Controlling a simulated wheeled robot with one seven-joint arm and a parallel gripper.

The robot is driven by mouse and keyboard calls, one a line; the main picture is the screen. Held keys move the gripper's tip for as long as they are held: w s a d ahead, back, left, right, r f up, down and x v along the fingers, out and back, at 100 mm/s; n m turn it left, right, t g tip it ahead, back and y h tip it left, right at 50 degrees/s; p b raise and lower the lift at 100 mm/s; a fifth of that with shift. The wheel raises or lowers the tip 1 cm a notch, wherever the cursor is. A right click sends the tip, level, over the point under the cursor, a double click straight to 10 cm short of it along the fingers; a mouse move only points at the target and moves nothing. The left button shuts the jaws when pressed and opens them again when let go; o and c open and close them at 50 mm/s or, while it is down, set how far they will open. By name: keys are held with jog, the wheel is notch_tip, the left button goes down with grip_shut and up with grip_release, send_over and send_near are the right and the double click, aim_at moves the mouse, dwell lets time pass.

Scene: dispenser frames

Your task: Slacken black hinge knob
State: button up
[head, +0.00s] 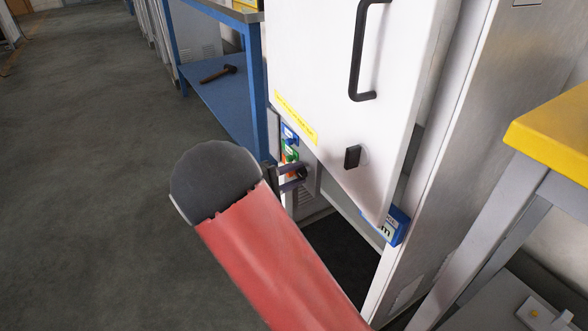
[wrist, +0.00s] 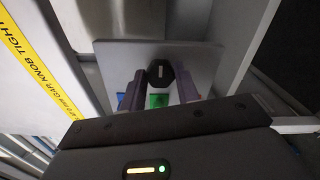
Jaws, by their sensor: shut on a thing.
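The black knob (wrist: 160,73) is round with a pale mark on its face, and it sits on a grey plate (wrist: 207,55) in the wrist view. My gripper (wrist: 160,84) is shut on it, one finger on each side. In the head view the knob (head: 302,173) shows as a small dark shape at the fingertips of my gripper (head: 292,178). My red and grey arm covers part of the area in front of it.
The white door (head: 320,60) stands open, with a black handle (head: 357,60) and a dark latch (head: 352,157). Blue and green labelled parts (head: 290,145) are just above my gripper. A blue bench (head: 215,85) bears a hammer (head: 218,74). A yellow-topped stand (head: 555,135) is at right.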

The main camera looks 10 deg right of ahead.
jog(key=shift+n+p, duration=0.5)
jog(key=shift+n, duration=0.4)
jog(key=o, duration=1)
jog(key=shift+c, duration=0.2)
jog(key=v, duration=0.8)
jog(key=shift+w, duration=0.1)
